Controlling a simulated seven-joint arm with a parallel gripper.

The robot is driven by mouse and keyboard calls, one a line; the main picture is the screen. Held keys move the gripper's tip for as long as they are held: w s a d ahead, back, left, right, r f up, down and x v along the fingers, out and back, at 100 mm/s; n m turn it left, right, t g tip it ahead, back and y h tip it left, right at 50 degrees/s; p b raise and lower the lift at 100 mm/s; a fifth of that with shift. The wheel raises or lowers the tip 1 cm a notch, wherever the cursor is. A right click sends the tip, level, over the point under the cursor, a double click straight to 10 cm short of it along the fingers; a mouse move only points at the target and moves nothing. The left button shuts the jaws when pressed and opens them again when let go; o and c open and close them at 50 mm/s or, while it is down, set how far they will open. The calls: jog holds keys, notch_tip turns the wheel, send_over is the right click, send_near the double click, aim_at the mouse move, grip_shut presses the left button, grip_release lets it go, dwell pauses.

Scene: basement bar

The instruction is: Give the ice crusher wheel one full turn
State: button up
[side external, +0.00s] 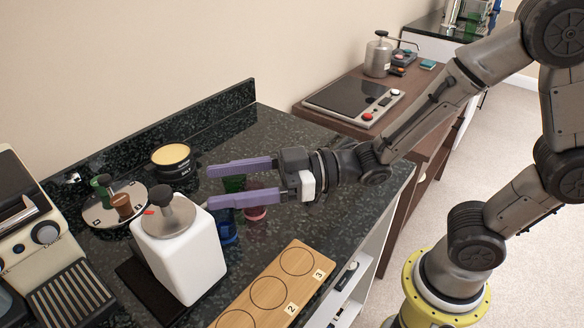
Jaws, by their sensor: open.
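A white box-shaped unit (187,262), which looks like the ice crusher, stands on the dark counter. A grey round wheel (172,217) with an upright knob (166,193) sits on its top, beside a small red mark. My gripper (211,187) is open, with its two purple fingers pointing left. In the picture its tips are just right of the wheel and appear apart from it. The unit's far side is hidden.
Green, blue (228,231) and pink (256,208) cups stand under and beside my fingers. A yellow-topped tin (171,160) and a round plate with knobs (98,215) are behind. A coffee machine (45,245) is left; a numbered wooden board (243,308) lies in front.

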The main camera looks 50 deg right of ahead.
jog(key=w+d+m+t+h, duration=0.2)
jog(key=w+d+m+h, duration=0.1)
jog(key=d+h, duration=0.25)
jog(key=w+d+m+t+h, duration=0.2)
jog(key=d+m+t+h, duration=0.15)
jog(key=d, duration=0.35)
jog(key=s+d+f+g+h, duration=0.3)
jog(key=f+g, duration=0.3)
jog(key=f, duration=0.2)
jog(key=shift+s+d+f+h, duration=0.15)
jog(key=shift+s+d+h, duration=0.15)
jog(key=shift+s+d, duration=0.2)
jog(key=shift+g, duration=0.25)
